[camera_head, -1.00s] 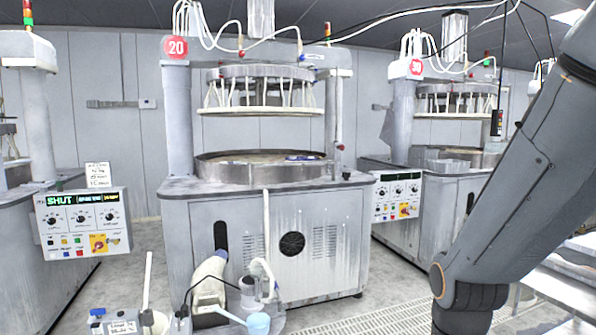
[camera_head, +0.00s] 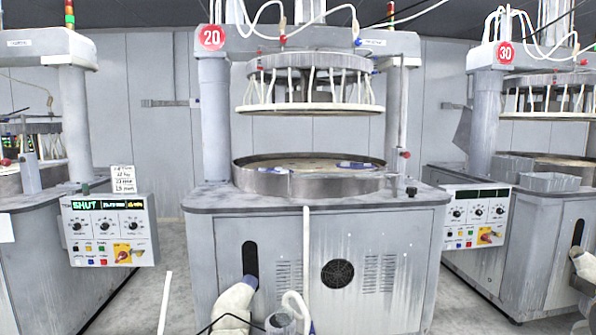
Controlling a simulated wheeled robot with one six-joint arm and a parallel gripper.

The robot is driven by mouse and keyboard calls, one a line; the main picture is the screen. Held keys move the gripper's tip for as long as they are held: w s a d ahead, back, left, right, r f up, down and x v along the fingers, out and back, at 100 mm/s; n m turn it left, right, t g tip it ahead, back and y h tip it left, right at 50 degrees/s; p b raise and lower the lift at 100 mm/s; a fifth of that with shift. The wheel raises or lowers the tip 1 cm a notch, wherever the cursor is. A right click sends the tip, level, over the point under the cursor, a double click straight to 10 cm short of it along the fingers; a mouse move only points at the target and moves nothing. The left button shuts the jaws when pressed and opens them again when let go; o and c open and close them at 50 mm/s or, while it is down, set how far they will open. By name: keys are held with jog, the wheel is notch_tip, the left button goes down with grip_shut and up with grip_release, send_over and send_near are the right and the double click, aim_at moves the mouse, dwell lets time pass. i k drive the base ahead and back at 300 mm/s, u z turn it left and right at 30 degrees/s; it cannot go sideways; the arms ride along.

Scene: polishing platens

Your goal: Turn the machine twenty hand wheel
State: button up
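Machine twenty stands in the middle, marked by a red round sign (camera_head: 211,37) with a white 20. Its grey cabinet (camera_head: 235,235) carries a round metal basin (camera_head: 270,182), with a ring-shaped upper plate (camera_head: 310,108) raised above it. No hand wheel is clearly recognisable. A small black knob (camera_head: 411,191) sits on the cabinet top at the right, and a small red knob (camera_head: 406,154) is on a thin post above it. My gripper is not in view.
A control panel (camera_head: 108,230) reading SHUT stands left of the cabinet. Another panel (camera_head: 474,217) is at the right, by machine thirty (camera_head: 500,240). A pale hose end (camera_head: 232,303) and a grey container (camera_head: 280,322) are low in front. Bare floor (camera_head: 180,280) shows at the left.

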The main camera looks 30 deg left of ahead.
aim_at(412, 191)
jog(key=u, duration=0.4)
jog(key=i, duration=1.65)
jog(key=u, duration=0.9)
jog(key=i, duration=0.45)
jog(key=u, duration=0.5)
jog(key=k, duration=0.35)
jog(key=z, duration=1.4)
jog(key=i, duration=1)
jog(key=z, duration=0.45)
